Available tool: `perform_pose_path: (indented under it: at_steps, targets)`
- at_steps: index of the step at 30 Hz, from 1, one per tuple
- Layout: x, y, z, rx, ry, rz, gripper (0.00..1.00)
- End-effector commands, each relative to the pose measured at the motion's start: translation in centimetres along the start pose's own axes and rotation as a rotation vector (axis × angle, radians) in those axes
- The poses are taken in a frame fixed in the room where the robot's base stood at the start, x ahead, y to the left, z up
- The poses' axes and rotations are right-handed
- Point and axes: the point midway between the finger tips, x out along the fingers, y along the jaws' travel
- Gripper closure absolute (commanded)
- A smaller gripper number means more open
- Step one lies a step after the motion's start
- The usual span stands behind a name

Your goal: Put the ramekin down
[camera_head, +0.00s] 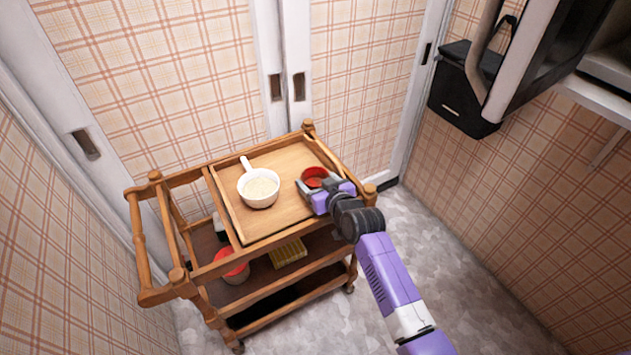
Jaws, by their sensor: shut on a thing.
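The ramekin (314,177) is a small red dish near the right end of the wooden cart's top tray (285,156). My gripper (318,190) is shut on the ramekin at its near side.
A white bowl with a handle (259,190) stands on the tray, left of my gripper. The wooden cart (170,240) has lower shelves with a red-and-white container (232,268) and a yellow item (287,253).

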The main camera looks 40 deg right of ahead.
Motion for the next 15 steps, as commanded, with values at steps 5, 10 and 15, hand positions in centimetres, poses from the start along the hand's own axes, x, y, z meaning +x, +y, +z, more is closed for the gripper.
perform_pose_path:
  at_steps: [5,10,15]
  targets:
    - [0.13,-0.02,0.32,0.0,0.0,0.0,0.28]
    - [0.1,-0.02,0.24,0.0,0.0,0.0,0.21]
    - [0.07,-0.02,0.17,0.0,0.0,0.0,0.21]
